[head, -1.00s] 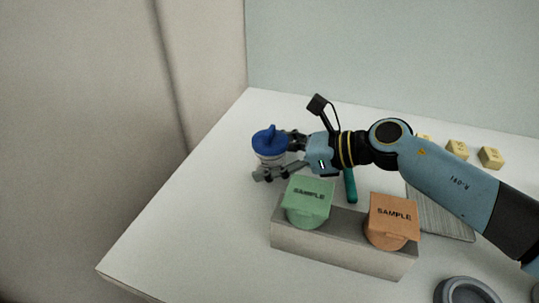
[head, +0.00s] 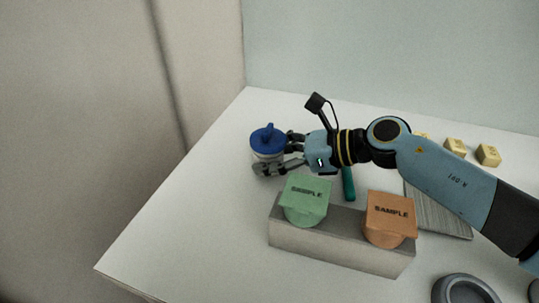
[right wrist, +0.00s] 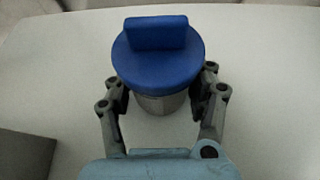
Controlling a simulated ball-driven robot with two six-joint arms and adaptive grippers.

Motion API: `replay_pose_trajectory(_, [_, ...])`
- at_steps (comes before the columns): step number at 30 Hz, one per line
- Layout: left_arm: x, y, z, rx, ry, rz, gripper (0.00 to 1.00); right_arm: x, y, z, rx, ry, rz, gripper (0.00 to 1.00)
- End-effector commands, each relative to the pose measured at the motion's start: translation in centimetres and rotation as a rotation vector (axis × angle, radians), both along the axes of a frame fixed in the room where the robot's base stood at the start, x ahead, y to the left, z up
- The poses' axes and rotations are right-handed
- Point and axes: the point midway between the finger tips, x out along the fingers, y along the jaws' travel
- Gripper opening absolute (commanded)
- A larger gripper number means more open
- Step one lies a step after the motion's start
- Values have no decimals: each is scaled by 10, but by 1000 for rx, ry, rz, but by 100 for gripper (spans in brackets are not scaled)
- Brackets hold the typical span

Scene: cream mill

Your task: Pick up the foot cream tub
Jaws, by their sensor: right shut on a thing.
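A tub with a blue lid and a raised blue grip (head: 268,140) stands upright on the white table, left of the middle in the head view. It also shows in the right wrist view (right wrist: 158,58), where its pale grey body is partly visible under the lid. No label can be read on it, so I cannot tell from sight that it is the foot cream. My right gripper (head: 277,160) is shut on the tub, with a finger on each side of its body. Its fingers also show in the right wrist view (right wrist: 160,98). My left gripper is not in view.
A grey block (head: 325,243) in front holds a green sample tub (head: 305,200) and an orange sample tub (head: 388,218). A teal tool (head: 349,185) lies behind it, beside a ridged grey mat (head: 440,215). Yellow blocks (head: 455,148) stand at the back right. The table's left side is clear.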

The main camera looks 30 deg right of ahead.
Motion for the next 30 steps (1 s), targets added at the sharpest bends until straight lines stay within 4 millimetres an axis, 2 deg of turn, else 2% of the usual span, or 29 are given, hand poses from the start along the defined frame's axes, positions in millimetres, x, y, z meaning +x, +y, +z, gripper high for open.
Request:
replay_pose_trajectory(5, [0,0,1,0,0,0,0,0,0,10,-1,-3,1,11])
replay_pose_trajectory(11, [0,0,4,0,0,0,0,0,0,40,-3,-4,3,11])
replay_pose_trajectory(21, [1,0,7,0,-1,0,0,-71,-25,83,-7,5,8,11])
replay_pose_trajectory(25, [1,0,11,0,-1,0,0,-90,-32,96,-6,5,7,11])
replay_pose_trajectory(30, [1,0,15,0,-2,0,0,-104,-38,106,-2,1,5,11])
